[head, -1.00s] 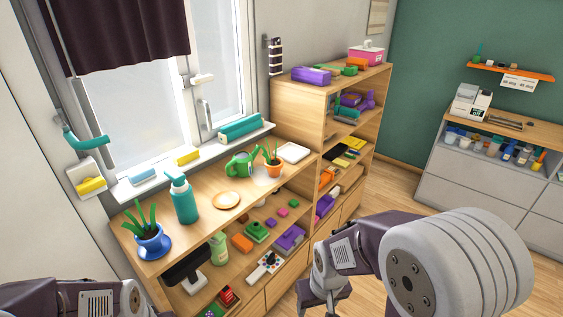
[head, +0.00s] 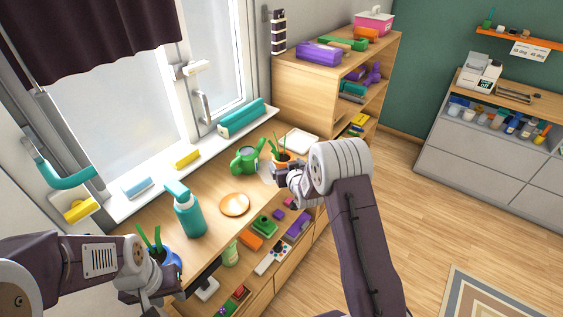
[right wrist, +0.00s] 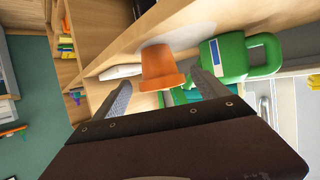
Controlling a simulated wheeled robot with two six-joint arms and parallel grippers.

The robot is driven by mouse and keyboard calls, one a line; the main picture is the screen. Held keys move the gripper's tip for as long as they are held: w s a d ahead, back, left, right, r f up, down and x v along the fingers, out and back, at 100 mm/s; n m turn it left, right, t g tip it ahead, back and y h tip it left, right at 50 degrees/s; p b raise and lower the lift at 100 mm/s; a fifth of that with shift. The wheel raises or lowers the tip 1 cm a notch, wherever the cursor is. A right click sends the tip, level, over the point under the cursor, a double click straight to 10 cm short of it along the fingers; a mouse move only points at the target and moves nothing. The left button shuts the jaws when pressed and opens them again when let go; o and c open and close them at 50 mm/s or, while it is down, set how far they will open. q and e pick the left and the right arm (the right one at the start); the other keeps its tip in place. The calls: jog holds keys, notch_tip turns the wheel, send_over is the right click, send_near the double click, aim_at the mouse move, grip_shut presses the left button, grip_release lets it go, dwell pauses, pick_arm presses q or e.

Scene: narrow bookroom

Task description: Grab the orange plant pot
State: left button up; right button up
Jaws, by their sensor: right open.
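The orange plant pot (head: 282,157), with a green plant in it, stands on top of the low wooden shelf, near the window. In the head view my right gripper (head: 279,172) is right at it, and the wrist hides part of the pot. In the right wrist view the orange pot (right wrist: 160,66) appears between the two spread fingers of my right gripper (right wrist: 160,82). The fingers are open and I see no clear grip on the pot. My left gripper (head: 150,296) is low at the left, near the blue plant pot (head: 170,258); its fingers are not clear.
A green watering can (head: 244,160) stands close left of the orange pot and also shows in the right wrist view (right wrist: 224,58). A white tray (head: 300,141) lies behind the pot. The floor at right is clear.

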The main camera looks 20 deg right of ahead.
aim_at(283, 161)
jog(key=x, duration=0.2)
jog(key=b+x, duration=0.1)
jog(key=x, duration=0.1)
jog(key=shift+a+f, duration=0.1)
jog(key=shift+f, duration=0.15)
jog(key=shift+w+f, duration=0.1)
jog(key=shift+w, duration=0.2)
jog(key=shift+w+f, duration=0.15)
jog(key=shift+w, duration=0.1)
jog(key=shift+s, duration=0.15)
jog(key=c, duration=1.8)
notch_tip(283, 161, up, 10)
jog(key=p, duration=0.5)
jog(key=shift+f, duration=0.1)
jog(key=shift+r, duration=0.3)
